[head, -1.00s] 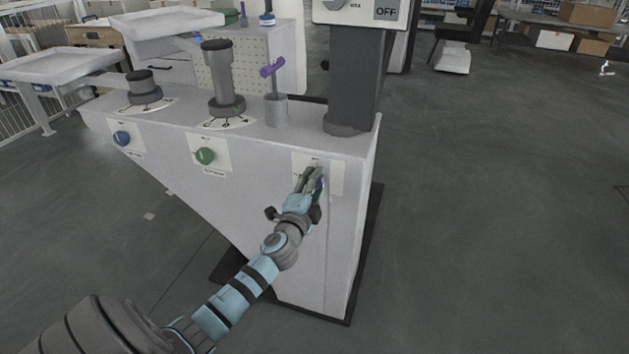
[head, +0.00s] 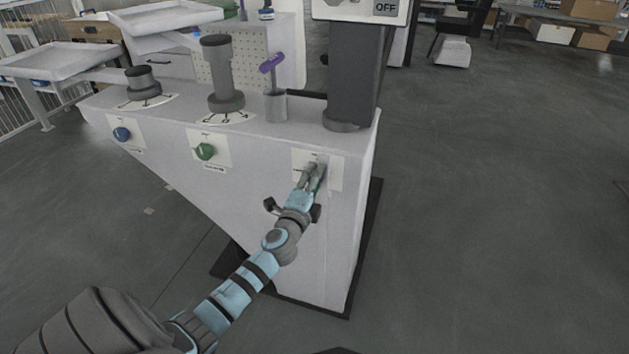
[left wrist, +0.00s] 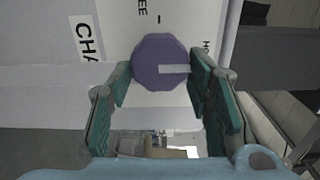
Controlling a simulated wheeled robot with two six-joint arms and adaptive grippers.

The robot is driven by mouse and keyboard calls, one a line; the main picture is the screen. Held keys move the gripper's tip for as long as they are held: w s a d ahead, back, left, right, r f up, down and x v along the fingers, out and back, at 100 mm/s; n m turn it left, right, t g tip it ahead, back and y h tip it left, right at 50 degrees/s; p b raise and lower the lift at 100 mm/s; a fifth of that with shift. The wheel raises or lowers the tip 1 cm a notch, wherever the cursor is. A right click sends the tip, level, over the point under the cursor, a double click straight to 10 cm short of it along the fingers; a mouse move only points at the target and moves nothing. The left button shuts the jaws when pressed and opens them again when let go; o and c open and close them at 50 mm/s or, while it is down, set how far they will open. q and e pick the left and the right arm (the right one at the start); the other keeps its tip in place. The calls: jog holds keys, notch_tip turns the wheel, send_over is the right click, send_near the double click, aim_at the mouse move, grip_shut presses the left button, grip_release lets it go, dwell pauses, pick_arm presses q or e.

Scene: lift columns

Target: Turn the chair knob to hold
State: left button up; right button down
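The purple chair knob (left wrist: 160,62) is in the middle of the left wrist view, on a white label plate. Its pale pointer line points to the right in that view, towards the side of the partly covered "HO" lettering. The letters "EE" and "CHA" also show. My left gripper (left wrist: 163,75) has one finger on each side of the knob, and both appear to touch its rim. In the head view the left gripper (head: 313,177) is at the right end of the grey console's front and hides the knob. My right gripper is not in view.
The console (head: 270,190) also carries a blue knob (head: 122,134) and a green knob (head: 204,151). Columns stand on its top, with a purple-handled lever (head: 271,63) and a thick dark post (head: 355,80). Open floor (head: 500,200) lies to the right.

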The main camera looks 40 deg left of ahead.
pick_arm(q)
jog(key=shift+o, duration=1.2)
jog(key=v, duration=1.2)
